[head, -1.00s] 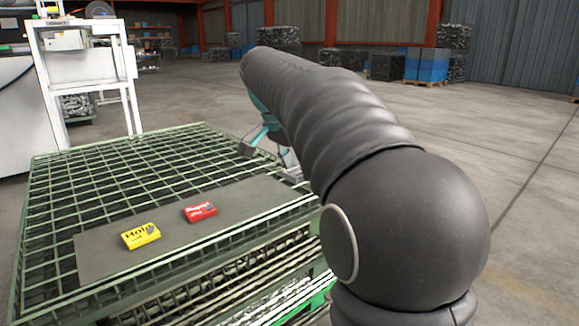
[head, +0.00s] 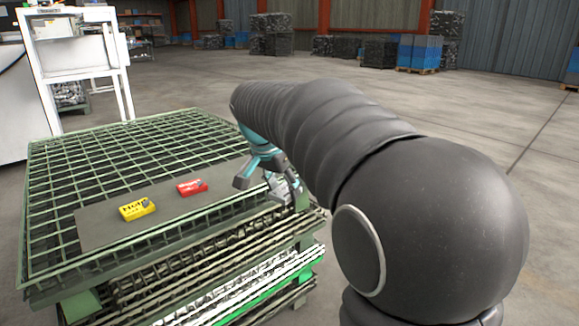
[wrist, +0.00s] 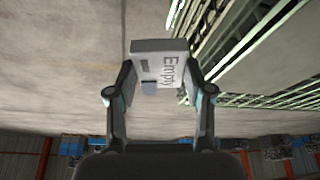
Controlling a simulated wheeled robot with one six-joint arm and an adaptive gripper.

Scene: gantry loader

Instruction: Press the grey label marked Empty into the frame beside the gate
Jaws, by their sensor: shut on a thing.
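The grey label marked Empty (wrist: 158,66) is held between the fingers of my gripper (wrist: 158,92) in the wrist view, its printed face towards the camera. In the head view my gripper (head: 268,178) is near the right end of the green mesh crate's top, partly behind my arm. The label is not clearly seen there. A yellow label, apparently reading Hold (head: 136,208), and a red label (head: 192,187) lie on a dark flat sheet (head: 100,228) on the crate. Neither the frame nor the gate can be made out.
The green mesh crate (head: 150,130) stands at the left, and its side also shows in the wrist view (wrist: 238,40). A white machine frame (head: 88,72) stands behind it. Open concrete floor (head: 480,125) lies to the right. Stacked bales and blue blocks (head: 418,52) are far back.

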